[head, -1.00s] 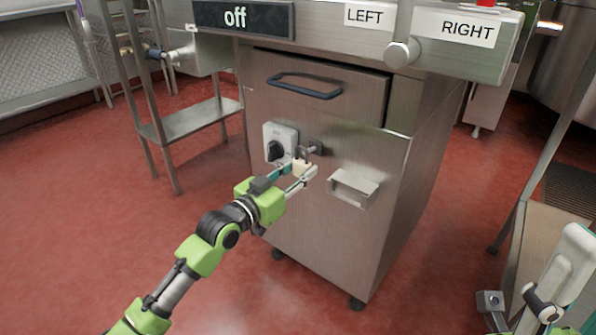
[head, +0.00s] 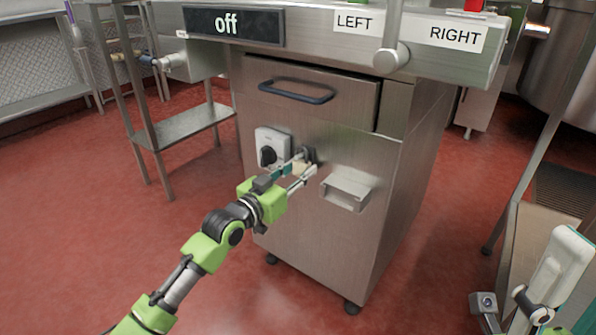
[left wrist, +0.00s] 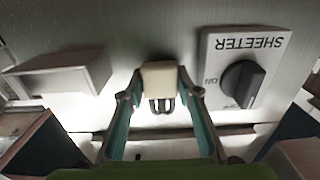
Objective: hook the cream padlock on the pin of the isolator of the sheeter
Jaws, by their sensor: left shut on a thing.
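The cream padlock (head: 300,168) is between the fingertips of my left gripper (head: 303,172), which is shut on it. In the left wrist view the padlock (left wrist: 160,76) has its dark shackle (left wrist: 161,104) showing. The isolator (head: 272,147) is a pale plate with a black knob on the steel front; it reads SHEETER, upside down, in the left wrist view (left wrist: 234,72). The pin (head: 310,155) is right of the isolator. The shackle overlaps the pin in the head view; I cannot tell if it is around it. My right gripper (head: 545,290) shows only partly, lower right.
A steel bracket (head: 345,191) juts out right of the pin. A drawer handle (head: 296,92) is above. A steel shelf stand (head: 190,125) is at the left. The red floor in front of the cabinet is clear.

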